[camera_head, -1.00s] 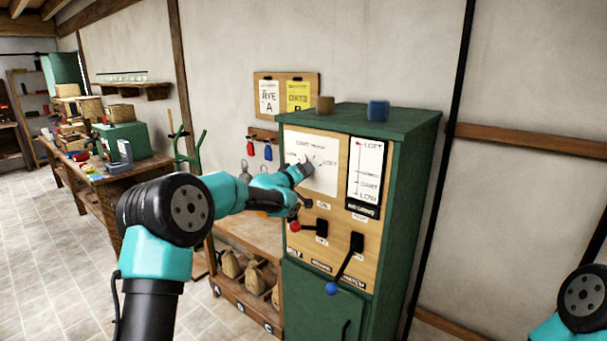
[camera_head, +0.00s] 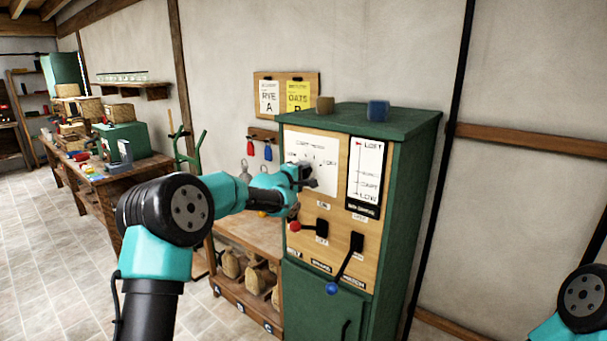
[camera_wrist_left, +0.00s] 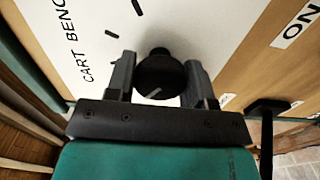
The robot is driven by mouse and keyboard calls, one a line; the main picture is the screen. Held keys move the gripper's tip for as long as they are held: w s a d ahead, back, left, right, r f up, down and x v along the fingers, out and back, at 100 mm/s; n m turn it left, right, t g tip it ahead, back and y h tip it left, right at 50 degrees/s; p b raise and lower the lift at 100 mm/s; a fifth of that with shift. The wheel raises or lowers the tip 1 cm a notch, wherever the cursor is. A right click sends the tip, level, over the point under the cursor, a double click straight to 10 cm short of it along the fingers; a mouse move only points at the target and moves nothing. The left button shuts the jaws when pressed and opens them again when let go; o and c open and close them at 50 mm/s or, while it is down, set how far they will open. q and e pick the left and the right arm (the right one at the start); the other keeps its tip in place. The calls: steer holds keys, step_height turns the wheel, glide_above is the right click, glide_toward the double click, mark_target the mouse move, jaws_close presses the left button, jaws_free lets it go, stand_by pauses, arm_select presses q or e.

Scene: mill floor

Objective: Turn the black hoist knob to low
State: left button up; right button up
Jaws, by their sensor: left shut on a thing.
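The black hoist knob (camera_wrist_left: 160,72) sits on a white dial card (camera_head: 323,150) on the upper left of the green and wooden cabinet front. In the left wrist view a short white line shows on the knob, and "CART BENCH" is printed on the card beside it. My left gripper (camera_wrist_left: 160,80) is shut on the knob, one finger on each side. In the head view my left gripper (camera_head: 305,174) is against the card and hides the knob. My right gripper is out of view; only part of that arm shows at the right edge.
A gauge (camera_head: 366,172) to the right of the card has its red marker near LOFT. Below are a red-tipped lever (camera_head: 320,229) and a blue-knobbed lever (camera_head: 345,263). Two small blocks stand on the cabinet top (camera_head: 347,112). A shelf with sacks (camera_head: 230,264) stands at left.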

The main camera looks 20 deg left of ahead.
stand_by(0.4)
arm_select(q)
steer(key=o, duration=0.9)
steer(key=shift+s, duration=0.1)
steer(key=v, duration=1.7)
steer(key=shift+s, duration=0.1)
